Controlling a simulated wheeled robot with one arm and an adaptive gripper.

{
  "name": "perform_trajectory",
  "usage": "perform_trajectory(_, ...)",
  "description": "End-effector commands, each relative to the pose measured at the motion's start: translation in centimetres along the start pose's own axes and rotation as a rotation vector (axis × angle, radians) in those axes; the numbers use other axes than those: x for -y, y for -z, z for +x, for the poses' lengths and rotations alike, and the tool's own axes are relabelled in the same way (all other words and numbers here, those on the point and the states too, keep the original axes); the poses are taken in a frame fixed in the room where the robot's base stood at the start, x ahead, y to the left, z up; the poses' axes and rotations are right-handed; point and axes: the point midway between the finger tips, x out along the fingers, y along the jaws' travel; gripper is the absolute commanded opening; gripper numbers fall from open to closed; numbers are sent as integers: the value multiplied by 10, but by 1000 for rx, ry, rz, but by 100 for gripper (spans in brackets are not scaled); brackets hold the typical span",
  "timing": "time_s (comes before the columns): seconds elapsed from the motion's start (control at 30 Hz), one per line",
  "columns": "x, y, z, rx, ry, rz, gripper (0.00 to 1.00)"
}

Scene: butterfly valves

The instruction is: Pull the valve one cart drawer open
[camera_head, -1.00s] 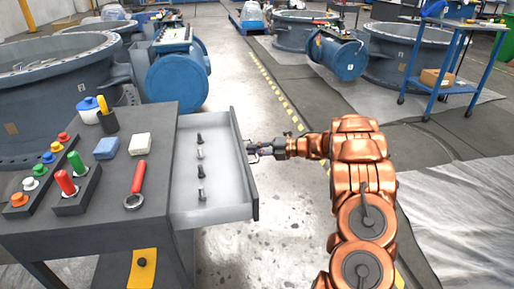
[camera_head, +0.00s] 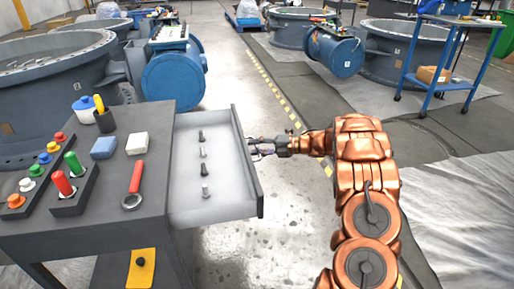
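The cart drawer (camera_head: 215,190) stands out from the right side of the grey cart (camera_head: 95,185). Its inside is pale, and several dark and silver bolts lie in a row in it. My gripper (camera_head: 254,149) is at the outer side of the drawer's dark front panel (camera_head: 246,165), near its middle. The fingers are small and partly hidden at the panel, so I cannot tell if they are closed on a handle. My copper arm reaches in from the right.
Clear floor lies right of the drawer. A blue cart (camera_head: 440,80) stands farther back at the right.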

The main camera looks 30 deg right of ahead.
Motion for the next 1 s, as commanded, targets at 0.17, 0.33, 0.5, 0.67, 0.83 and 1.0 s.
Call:
perform_trajectory(0.17, 0, 0, 0, 0, 0, 0, 37)
perform_trajectory(0.33, 0, 0, -12, 1, -1, -1, 37)
perform_trajectory(0.5, 0, -1, -42, 5, 0, 0, 37)
perform_trajectory(0.67, 1, -1, -73, 4, 0, 0, 37)
perform_trajectory(0.83, 0, -1, -100, 2, -1, -1, 37)
perform_trajectory(1.0, 1, -1, -116, 2, 1, 0, 37)
